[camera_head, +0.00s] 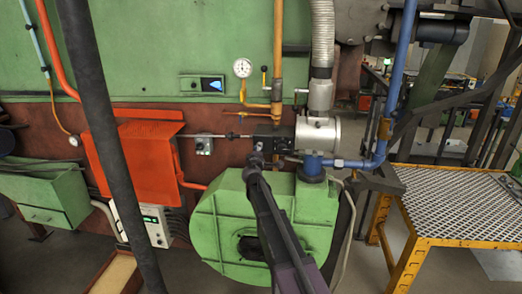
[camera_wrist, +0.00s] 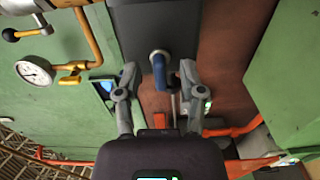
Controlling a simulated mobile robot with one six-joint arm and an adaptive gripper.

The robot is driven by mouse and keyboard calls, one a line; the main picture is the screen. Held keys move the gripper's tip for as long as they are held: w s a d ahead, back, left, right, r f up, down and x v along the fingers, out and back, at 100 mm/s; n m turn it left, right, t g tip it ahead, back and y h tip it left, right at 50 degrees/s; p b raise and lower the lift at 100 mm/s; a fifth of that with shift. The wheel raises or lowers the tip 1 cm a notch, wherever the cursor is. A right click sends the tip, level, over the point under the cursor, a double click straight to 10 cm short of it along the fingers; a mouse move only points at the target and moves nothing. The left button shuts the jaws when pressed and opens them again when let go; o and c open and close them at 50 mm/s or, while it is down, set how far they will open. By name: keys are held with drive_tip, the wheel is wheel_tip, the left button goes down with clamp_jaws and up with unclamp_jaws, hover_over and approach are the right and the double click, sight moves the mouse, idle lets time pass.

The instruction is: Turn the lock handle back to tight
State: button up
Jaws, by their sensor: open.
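A short handle with a blue grip (camera_wrist: 159,72) and a metal pivot sits on the dark box (camera_wrist: 155,28) in the wrist view; it appears to be the lock handle. My gripper (camera_wrist: 158,76) is open, with one finger on each side of the blue grip. I cannot tell whether either finger touches it. In the head view my gripper (camera_head: 256,157) is in front of the dark box (camera_head: 264,133) beside the metal burner body (camera_head: 318,134), and the handle is hidden there.
A green blower (camera_head: 222,222) stands below. A thin rod (camera_head: 208,135) runs left from the box toward an orange cover (camera_head: 139,158). A yellow gas pipe (camera_head: 277,60), pressure gauge (camera_head: 243,68) and blue pipe (camera_head: 387,122) are close by. A yellow-framed platform (camera_head: 405,255) stands at right.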

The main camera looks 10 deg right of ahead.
drive_tip(key=v, duration=1)
drive_tip(key=shift+s, duration=0.2)
drive_tip(key=s+d+f+m+g+h+b, duration=0.1)
drive_tip(key=s+d+f+m+g, duration=0.45)
drive_tip(key=s+f, duration=0.2)
drive_tip(key=s+d+f+m+g+h+b, duration=0.1)
drive_tip(key=s+d+f+m+g+b, duration=0.1)
drive_tip(key=s+d+f+m+g, duration=0.35)
drive_tip(key=s+a+f+m+g+y+b, duration=0.1)
drive_tip(key=s+a+f+g+y, duration=0.2)
drive_tip(key=s, duration=0.7)
drive_tip(key=s+a+f+m+g+y+b, duration=0.1)
drive_tip(key=s+a+f+m+g+y, duration=0.1)
drive_tip(key=s+f, duration=0.5)
drive_tip(key=shift+s+a+f+g+y, duration=0.2)
drive_tip(key=shift+s+a+g+y, duration=0.4)
drive_tip(key=shift+s+a+y, duration=0.9)
drive_tip(key=shift+s+d, duration=0.15)
drive_tip(key=shift+d, duration=0.1)
